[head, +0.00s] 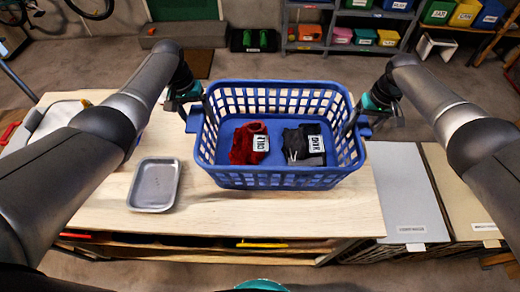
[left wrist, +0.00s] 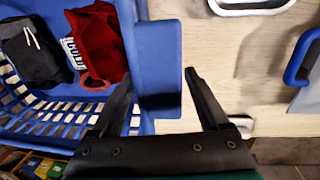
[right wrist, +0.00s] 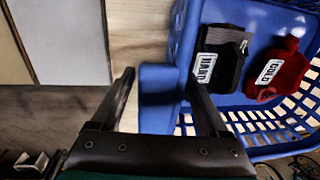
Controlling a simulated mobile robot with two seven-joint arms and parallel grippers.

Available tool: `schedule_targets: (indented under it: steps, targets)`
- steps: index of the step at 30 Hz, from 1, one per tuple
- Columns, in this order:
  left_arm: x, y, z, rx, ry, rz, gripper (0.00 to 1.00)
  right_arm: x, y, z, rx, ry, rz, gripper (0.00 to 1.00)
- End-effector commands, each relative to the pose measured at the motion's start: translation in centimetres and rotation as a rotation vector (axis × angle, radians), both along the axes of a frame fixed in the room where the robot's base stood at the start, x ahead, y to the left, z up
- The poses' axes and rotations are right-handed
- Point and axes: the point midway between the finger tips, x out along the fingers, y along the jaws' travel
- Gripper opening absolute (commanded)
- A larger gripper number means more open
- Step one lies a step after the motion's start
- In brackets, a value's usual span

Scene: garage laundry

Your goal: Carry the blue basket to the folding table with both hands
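The blue basket (head: 270,180) stands upright on the light wooden table (head: 290,215). Inside lie a red cloth bundle (head: 250,143) with a white label and a dark bundle (head: 304,146) with a white label. My left gripper (head: 191,98) is at the basket's left end. In the left wrist view its fingers stand apart on either side of the blue handle (left wrist: 160,60), with a narrow gap. My right gripper (head: 370,110) is at the right end, its fingers likewise spread around the other handle (right wrist: 160,95). Neither visibly clamps the handle.
A grey metal tray (head: 155,185) lies on the table left of the basket. A white and grey item (head: 50,122) is at the table's left end. Flat lidded bins (head: 408,200) adjoin on the right. Shelves with coloured boxes (head: 345,38) stand at the back beyond open floor.

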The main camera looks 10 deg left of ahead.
Motion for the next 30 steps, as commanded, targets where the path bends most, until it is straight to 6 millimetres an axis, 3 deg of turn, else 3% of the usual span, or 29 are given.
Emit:
schedule_targets:
  steps: [14,19,30]
  targets:
    - [0.1,0.1,0.7,-0.001,-0.002,-0.002,0.86,0.0,0.0,0.0,0.0,-0.001,-0.001,0.86]
    - [0.0,0.4,2.6,0.0,-0.004,0.0,0.86,0.0,0.0,0.0,0.0,-0.001,-0.002,0.86]
    - [0.0,1.2,9.5,0.0,-0.003,-0.001,0.86,0.0,0.0,0.0,0.0,-0.001,-0.002,0.86]
